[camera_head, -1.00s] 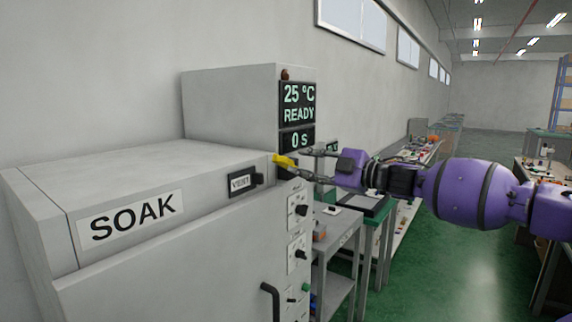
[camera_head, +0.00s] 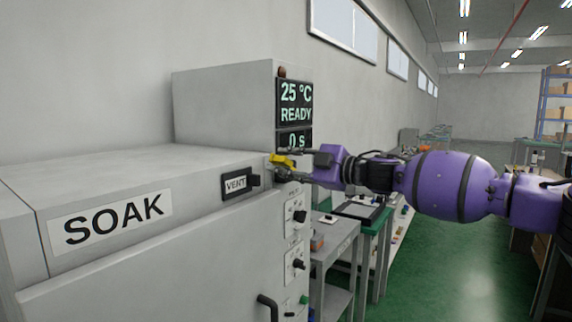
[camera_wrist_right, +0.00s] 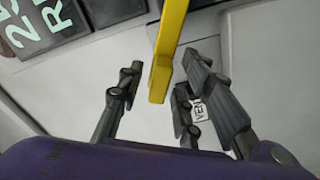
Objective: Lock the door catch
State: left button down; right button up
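The yellow catch lever (camera_head: 281,160) is on the upper front corner of the grey SOAK cabinet (camera_head: 130,275), just below the display. In the right wrist view the lever (camera_wrist_right: 168,50) comes down from the top edge, its end between my fingers. My right gripper (camera_head: 283,165) is at the lever, one finger above and one below it in the head view. In the right wrist view the gripper (camera_wrist_right: 157,88) is open, with gaps between the lever and the fingers. The lever's pivot is hidden. My left gripper is not in view.
A display (camera_head: 295,103) reads 25 °C, READY and 0 s. Below are switches (camera_head: 295,265) and a black door handle (camera_head: 267,305). A grey cart (camera_head: 335,245) stands right of the cabinet; green floor is clear further right.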

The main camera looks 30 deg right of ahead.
grip_shut()
